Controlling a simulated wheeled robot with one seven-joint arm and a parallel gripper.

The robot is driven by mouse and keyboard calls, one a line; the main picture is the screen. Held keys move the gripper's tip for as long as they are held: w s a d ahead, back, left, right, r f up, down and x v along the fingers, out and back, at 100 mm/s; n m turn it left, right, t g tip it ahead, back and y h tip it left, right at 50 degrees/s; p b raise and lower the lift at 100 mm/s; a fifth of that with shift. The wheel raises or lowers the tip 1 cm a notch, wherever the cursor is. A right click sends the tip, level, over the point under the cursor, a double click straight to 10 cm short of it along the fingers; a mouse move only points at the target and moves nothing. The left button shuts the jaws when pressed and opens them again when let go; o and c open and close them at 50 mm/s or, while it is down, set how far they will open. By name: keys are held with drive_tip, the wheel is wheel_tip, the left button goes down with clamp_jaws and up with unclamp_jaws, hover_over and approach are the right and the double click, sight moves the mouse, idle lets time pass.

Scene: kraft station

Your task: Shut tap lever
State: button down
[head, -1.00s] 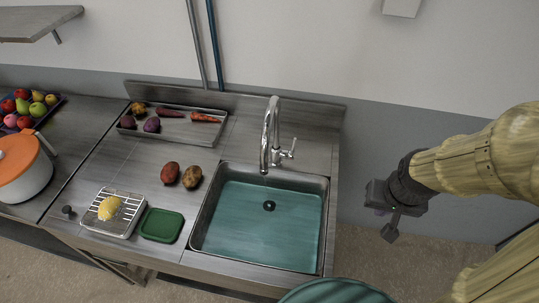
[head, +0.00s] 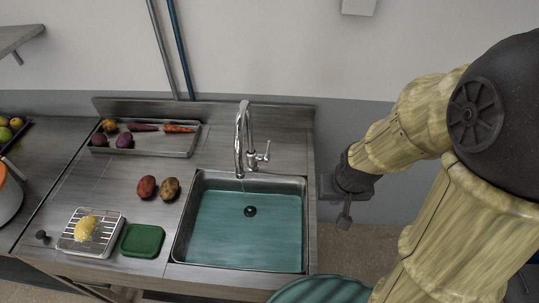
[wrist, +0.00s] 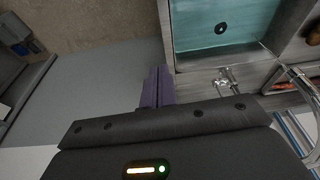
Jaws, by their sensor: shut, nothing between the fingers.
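The chrome tap (head: 241,135) stands upright behind the sink, its spout curving over the basin. Its lever (head: 263,156) sticks out on the right side of the tap body and points up. A faint thin streak, maybe water, shows under the spout. My gripper (head: 344,218) hangs right of the sink, apart from the lever, with its fingers down. In the wrist view, the shut, empty fingers (wrist: 157,88) show at the centre, and the lever (wrist: 225,78) lies to their right, with the tap (wrist: 297,75) farther right.
The steel sink (head: 178,232) has a teal basin bottom and a dark drain. Two potatoes (head: 158,188), a green lid (head: 142,241), a wire rack with a yellow item (head: 64,243) and a vegetable tray (head: 188,148) lie left of it. Free space lies right of the counter.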

drive_tip(key=w+a+f+n+t+h+b, duration=0.1)
drive_tip(key=w+f+n+t+b, duration=0.1)
drive_tip(key=f, duration=0.4)
drive_tip(key=w+a+f+n+t+h+b, duration=0.1)
drive_tip(key=w+f+n+t+h+b, duration=0.1)
drive_tip(key=w+f, duration=0.2)
drive_tip(key=w+f+n+t+h+b, duration=0.1)
drive_tip(key=w+f, duration=0.3)
drive_tip(key=f, duration=0.5)
drive_tip(key=shift+a+f+n+t+b, duration=0.3)
drive_tip(key=shift+a+n+t+b, duration=0.1)
drive_tip(key=shift+t+b, duration=0.25)
drive_tip(key=a+r+n+t+y+b, duration=0.1)
drive_tip(key=a+r+n+t+y, duration=0.1)
drive_tip(key=a+n+t, duration=0.3)
drive_tip(key=w+a+r+n+t+y+b, duration=0.1)
drive_tip(key=a+r+n+t+y+b, duration=0.1)
drive_tip(key=a+n+t+y, duration=0.3)
drive_tip(key=a+r+n, duration=0.1)
drive_tip(key=a+n, duration=0.1)
drive_tip(key=n, duration=0.2)
drive_tip(key=shift+w+b, duration=0.2)
drive_tip(key=shift+b, duration=0.1)
drive_tip(key=shift+w+f+b, duration=0.15)
drive_tip(key=shift+b, duration=0.25)
